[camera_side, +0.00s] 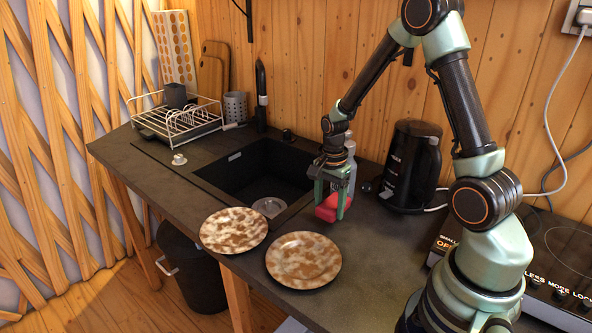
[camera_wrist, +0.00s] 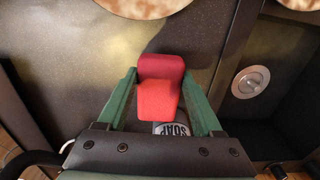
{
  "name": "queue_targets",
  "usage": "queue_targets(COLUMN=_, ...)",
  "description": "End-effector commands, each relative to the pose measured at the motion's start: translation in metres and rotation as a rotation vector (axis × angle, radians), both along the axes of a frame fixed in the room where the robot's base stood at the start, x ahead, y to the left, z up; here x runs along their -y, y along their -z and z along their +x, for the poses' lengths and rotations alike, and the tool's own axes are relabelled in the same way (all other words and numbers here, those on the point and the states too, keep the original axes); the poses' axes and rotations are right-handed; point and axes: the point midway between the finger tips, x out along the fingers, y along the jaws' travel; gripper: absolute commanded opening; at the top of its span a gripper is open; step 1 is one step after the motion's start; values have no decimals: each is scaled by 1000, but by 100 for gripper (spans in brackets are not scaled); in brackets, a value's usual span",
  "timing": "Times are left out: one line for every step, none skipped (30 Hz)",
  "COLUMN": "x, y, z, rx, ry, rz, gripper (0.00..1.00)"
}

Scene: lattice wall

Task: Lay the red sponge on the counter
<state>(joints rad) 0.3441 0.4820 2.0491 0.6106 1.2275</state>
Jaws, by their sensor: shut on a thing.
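The red sponge (camera_side: 329,208) is between the fingers of my gripper (camera_side: 334,199), over the dark counter (camera_side: 385,243) just right of the sink. In the wrist view the sponge (camera_wrist: 160,90) sits between the two green fingers of my gripper (camera_wrist: 163,98), which are shut on it. Its top looks lighter red and one end darker. The sponge is close to the counter surface; I cannot tell whether it touches it. A soap bottle stands behind my gripper, and its label (camera_wrist: 171,129) shows below the sponge in the wrist view.
Two brown-patterned plates (camera_side: 234,230) (camera_side: 303,261) lie at the counter's front edge. The black sink (camera_side: 258,170) is to the left. A black kettle (camera_side: 411,165) stands at the back right, and a cooktop (camera_side: 565,262) lies far right. Counter between plates and kettle is clear.

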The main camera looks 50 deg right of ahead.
Motion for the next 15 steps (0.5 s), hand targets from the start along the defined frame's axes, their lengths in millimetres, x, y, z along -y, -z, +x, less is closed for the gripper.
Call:
queue_targets(x=1, y=2, z=3, rx=0, ry=0, rz=0, gripper=6)
queue_targets(x=2, y=3, z=5, rx=-1, ry=0, rz=0, gripper=6)
queue_targets(x=4, y=6, z=9, rx=0, ry=0, rz=0, gripper=6)
queue_targets(x=5, y=8, z=12, rx=-1, ry=0, rz=0, gripper=6)
queue_targets(x=7, y=10, z=15, rx=-1, ry=0, rz=0, gripper=6)
queue_targets(x=8, y=13, z=18, rx=-2, ry=0, rz=1, gripper=6)
queue_targets(x=9, y=16, z=21, rx=-1, ry=0, rz=1, gripper=6)
queue_targets(x=10, y=18, z=22, rx=-2, ry=0, rz=1, gripper=6)
queue_targets(x=11, y=20, z=25, rx=-1, ry=0, rz=0, gripper=6)
queue_targets(x=11, y=21, z=26, rx=-1, ry=0, rz=0, gripper=6)
queue_targets(x=12, y=23, z=27, rx=-1, ry=0, rz=0, gripper=6)
queue_targets(x=12, y=24, z=28, rx=-1, ry=0, rz=0, gripper=6)
queue_targets(x=12, y=24, z=28, rx=-1, ry=0, rz=0, gripper=6)
queue_targets(x=12, y=24, z=29, rx=0, ry=0, rz=0, gripper=6)
queue_targets(x=12, y=24, z=29, rx=0, ry=0, rz=0, gripper=6)
